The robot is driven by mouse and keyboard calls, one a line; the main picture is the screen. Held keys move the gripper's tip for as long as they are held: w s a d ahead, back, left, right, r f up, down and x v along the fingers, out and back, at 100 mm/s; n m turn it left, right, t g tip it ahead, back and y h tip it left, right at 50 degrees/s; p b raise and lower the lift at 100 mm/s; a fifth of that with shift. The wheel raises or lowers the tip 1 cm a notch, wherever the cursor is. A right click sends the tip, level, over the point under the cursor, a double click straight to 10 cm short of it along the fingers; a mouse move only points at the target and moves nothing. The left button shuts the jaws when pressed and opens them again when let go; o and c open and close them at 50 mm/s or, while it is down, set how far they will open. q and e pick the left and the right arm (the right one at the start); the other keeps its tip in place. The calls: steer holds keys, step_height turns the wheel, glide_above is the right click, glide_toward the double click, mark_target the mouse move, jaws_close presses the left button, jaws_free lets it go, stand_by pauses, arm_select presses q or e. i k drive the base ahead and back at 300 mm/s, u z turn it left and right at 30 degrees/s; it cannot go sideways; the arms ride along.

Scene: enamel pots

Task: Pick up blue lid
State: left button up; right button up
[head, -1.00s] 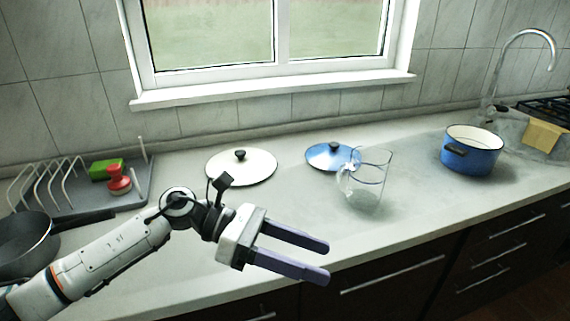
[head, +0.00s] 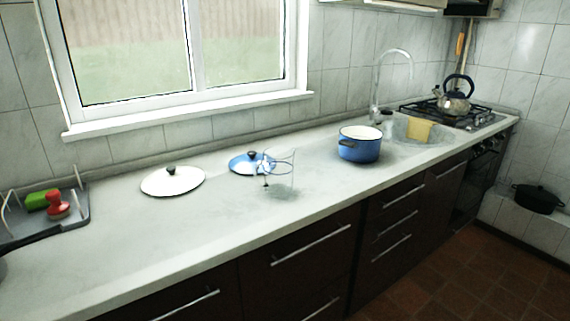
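The blue lid (head: 243,164) with a dark knob lies on the counter near the wall, under the window. A clear glass jug (head: 281,170) stands at its right and in front, overlapping part of the lid in the picture. A blue pot (head: 359,149) with a white inside stands open on the counter to the right. A white lid (head: 172,181) with a dark knob lies to the left of the blue lid. Neither of my grippers is in view.
A grey rack tray (head: 62,222) with a green sponge (head: 40,200) and a red-handled item (head: 58,205) is at the left. A sink (head: 420,134) with yellow cloth (head: 419,132), a stove and a kettle (head: 454,101) are at the right. The front counter is clear.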

mark_target(245, 163)
steer(key=z, duration=1.55)
steer(key=i, duration=2.5)
steer(key=u, duration=3.05)
